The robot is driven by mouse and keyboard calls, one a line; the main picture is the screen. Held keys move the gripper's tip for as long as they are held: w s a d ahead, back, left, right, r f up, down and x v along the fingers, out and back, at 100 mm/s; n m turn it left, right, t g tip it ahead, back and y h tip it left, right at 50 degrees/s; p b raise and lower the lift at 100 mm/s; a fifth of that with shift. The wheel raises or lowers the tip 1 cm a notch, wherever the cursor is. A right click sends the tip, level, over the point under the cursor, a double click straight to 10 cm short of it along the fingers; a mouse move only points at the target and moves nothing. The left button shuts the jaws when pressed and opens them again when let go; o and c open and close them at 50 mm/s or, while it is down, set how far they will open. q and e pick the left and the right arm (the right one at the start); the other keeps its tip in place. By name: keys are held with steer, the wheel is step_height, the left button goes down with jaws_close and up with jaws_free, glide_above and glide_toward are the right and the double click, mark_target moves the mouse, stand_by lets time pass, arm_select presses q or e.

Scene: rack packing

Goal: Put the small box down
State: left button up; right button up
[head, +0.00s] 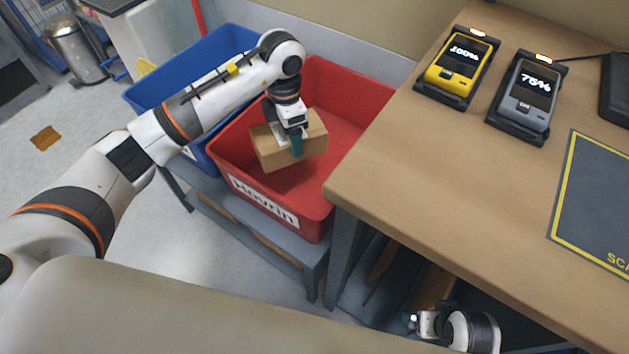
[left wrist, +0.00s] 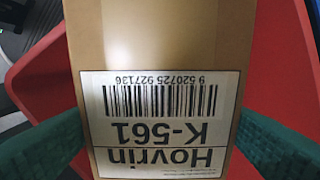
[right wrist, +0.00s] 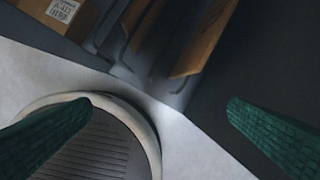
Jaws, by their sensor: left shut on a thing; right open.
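The small box (head: 305,140) is brown cardboard with a white label. In the left wrist view the box (left wrist: 160,40) fills the middle, and its label reads Hovrin K-561 upside down. My left gripper (head: 297,150) is shut on the box, with a green finger on each side of it. The box is tilted and sits over or inside the red bin (head: 351,91), whose front label reads Hovrin. I cannot tell whether it touches the bin floor. My right gripper (right wrist: 160,115) is open and empty, low beside the table.
A blue bin (head: 207,53) stands left of the red one on a grey bench (head: 270,237). The wooden table (head: 430,160) at the right holds a yellow device (head: 457,68) and a grey device (head: 526,95). The red bin's right part is clear.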

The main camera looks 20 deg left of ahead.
arm_select(q)
step_height(320, 180, down, 8)
steer(key=w+n+b, duration=0.2)
steer(key=n+b, duration=0.2)
steer(key=n, duration=0.1)
steer(key=n+b, duration=0.1)
steer(key=b, duration=0.1)
glide_above(297, 186)
step_height(297, 186, down, 6)
step_height(297, 186, down, 4)
steer(key=shift+f+b, duration=0.1)
steer(key=shift+b, duration=0.45)
steer(key=shift+f, duration=0.2)
arm_select(e)
steer(key=w+a+r+t+y, duration=0.1)
steer(key=w+a+r+t, duration=0.2)
steer(key=w+r+t, duration=0.4)
steer(key=shift+w+r+y, duration=0.35)
steer(key=shift+w+y, duration=0.05)
steer(key=shift+w, duration=0.2)
arm_select(q)
steer(key=shift+f, duration=0.2)
steer(key=o, duration=1.1)
steer(key=shift+o, duration=0.2)
arm_select(e)
steer(key=shift+w+r+t, duration=0.2)
steer(key=shift+t, duration=0.1)
arm_select(q)
steer(key=shift+r, duration=0.15)
